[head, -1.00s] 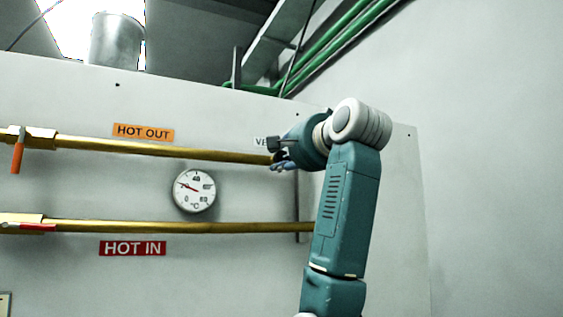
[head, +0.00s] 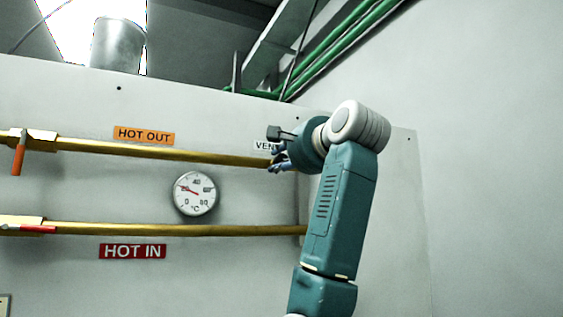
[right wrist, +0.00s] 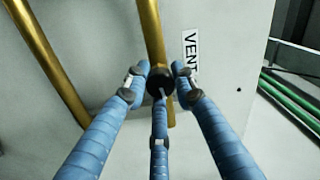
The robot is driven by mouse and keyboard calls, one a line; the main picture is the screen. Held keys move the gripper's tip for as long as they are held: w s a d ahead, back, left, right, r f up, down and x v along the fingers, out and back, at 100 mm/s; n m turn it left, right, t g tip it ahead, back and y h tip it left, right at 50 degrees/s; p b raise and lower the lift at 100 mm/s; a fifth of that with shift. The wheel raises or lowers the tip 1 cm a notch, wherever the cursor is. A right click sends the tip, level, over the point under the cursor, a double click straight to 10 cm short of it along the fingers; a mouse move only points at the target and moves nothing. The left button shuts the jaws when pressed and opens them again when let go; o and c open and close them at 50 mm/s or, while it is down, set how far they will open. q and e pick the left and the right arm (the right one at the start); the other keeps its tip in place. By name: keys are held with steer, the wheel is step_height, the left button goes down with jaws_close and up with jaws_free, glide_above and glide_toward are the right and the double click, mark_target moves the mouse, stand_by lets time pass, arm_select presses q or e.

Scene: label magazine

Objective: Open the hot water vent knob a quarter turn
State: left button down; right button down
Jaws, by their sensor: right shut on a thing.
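The vent knob (right wrist: 160,82) is a small dark round knob at the brass pipe, beside the white VENT label (right wrist: 190,54). The label also shows partly in the head view (head: 263,146). My right gripper (right wrist: 160,88) has its blue fingers shut around the knob, one on each side and one below in the picture. In the head view the right gripper (head: 280,160) is at the right end of the upper brass pipe (head: 180,154), and the hand hides the knob there. How far the knob is turned cannot be told. My left gripper is not in view.
A round temperature gauge (head: 195,194) hangs between the upper pipe and the lower brass pipe (head: 180,230). The HOT OUT label (head: 144,135) and HOT IN label (head: 132,251) mark them. Valves with an orange lever (head: 19,158) and a red lever (head: 38,229) sit at left.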

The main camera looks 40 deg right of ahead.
steer(key=c, duration=1.4)
jaws_free()
steer(key=v, duration=1.2)
steer(key=shift+s+d, duration=0.1)
